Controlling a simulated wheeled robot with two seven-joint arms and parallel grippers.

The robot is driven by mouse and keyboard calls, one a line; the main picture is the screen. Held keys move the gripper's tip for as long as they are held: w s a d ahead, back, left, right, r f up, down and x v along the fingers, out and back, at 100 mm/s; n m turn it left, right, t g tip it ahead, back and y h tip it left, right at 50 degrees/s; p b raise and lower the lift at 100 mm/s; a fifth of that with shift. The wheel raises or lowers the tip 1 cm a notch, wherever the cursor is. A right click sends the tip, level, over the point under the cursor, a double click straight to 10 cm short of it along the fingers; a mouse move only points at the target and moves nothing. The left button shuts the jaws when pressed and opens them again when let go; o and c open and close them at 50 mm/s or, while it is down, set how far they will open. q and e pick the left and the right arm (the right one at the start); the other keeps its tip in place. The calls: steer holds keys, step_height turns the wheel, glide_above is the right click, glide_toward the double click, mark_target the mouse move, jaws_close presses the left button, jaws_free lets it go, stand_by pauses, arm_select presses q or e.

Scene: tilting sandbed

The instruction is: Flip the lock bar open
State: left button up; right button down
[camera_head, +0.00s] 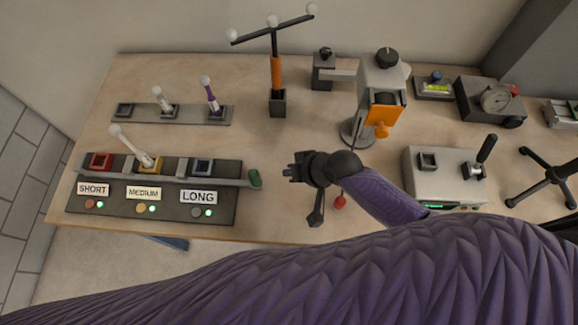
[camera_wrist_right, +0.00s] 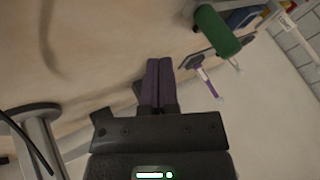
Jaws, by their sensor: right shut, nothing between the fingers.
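The grey lock bar (camera_head: 216,180) lies along the front of the row of coloured sockets, just behind the SHORT, MEDIUM and LONG labels. Its green handle (camera_head: 255,178) is at the right end and also shows in the right wrist view (camera_wrist_right: 217,30). My right gripper (camera_head: 289,170) is shut and empty, a short way right of the green handle and apart from it. In the right wrist view the closed fingertips (camera_wrist_right: 158,66) point up the picture, with the handle ahead and to the right. My left gripper is not in view.
A white-tipped rod (camera_head: 132,147) leans from the yellow middle socket. Behind stands a rack (camera_head: 190,119) with two ball-tipped rods. A ball-topped stand (camera_head: 277,75), an orange-fronted device (camera_head: 384,108) and a grey box (camera_head: 445,190) stand around my right arm.

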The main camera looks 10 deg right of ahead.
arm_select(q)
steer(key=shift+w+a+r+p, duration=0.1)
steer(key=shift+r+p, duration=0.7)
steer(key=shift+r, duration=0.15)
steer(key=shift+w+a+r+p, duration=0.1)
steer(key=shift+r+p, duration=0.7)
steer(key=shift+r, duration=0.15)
arm_select(e)
steer(key=v, duration=0.8)
steer(key=shift+s+a+r, duration=0.2)
steer(key=shift+s+r, duration=0.05)
steer(key=shift+r, duration=0.2)
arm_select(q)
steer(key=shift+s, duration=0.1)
